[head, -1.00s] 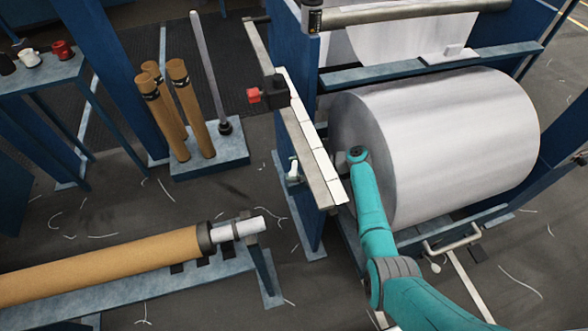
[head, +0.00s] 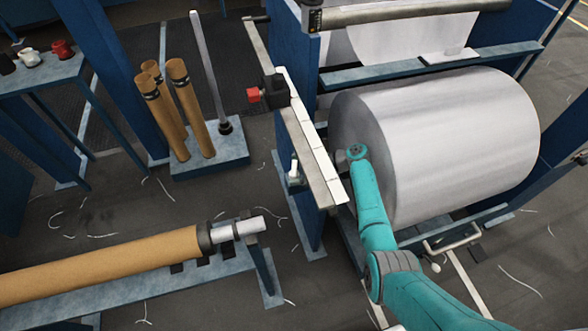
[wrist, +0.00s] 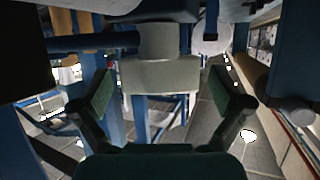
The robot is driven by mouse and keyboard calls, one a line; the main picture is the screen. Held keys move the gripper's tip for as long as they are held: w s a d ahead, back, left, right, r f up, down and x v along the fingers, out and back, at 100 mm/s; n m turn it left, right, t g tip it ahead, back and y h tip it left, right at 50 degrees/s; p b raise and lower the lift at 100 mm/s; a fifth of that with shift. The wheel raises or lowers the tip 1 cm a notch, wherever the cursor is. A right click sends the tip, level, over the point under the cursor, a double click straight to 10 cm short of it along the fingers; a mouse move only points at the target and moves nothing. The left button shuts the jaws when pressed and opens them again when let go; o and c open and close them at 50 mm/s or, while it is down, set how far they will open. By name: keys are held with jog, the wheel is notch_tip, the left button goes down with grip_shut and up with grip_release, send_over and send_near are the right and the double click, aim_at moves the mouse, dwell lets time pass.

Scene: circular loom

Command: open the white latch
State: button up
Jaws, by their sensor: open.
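The white latch (head: 294,168) shows as a small upright white piece on a grey base, on the left side of the blue loom post. My teal arm comes in from the lower right, beside the big white roll. My gripper is hidden in the head view behind the pale beam. In the wrist view my gripper (wrist: 162,97) is open, with a green-padded finger on each side. A pale stepped block (wrist: 160,75) lies in line with the gap between the fingers. I cannot tell whether it is the latch or whether anything touches it.
The white roll (head: 440,140) stands close to my arm. The pale beam (head: 310,150) with a red-knobbed black box (head: 272,92) runs beside my wrist. A brown roller (head: 100,268) lies on a blue stand at lower left. Floor between is clear except thread scraps.

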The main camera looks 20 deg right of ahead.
notch_tip(320, 180, up, 10)
dwell(0.6)
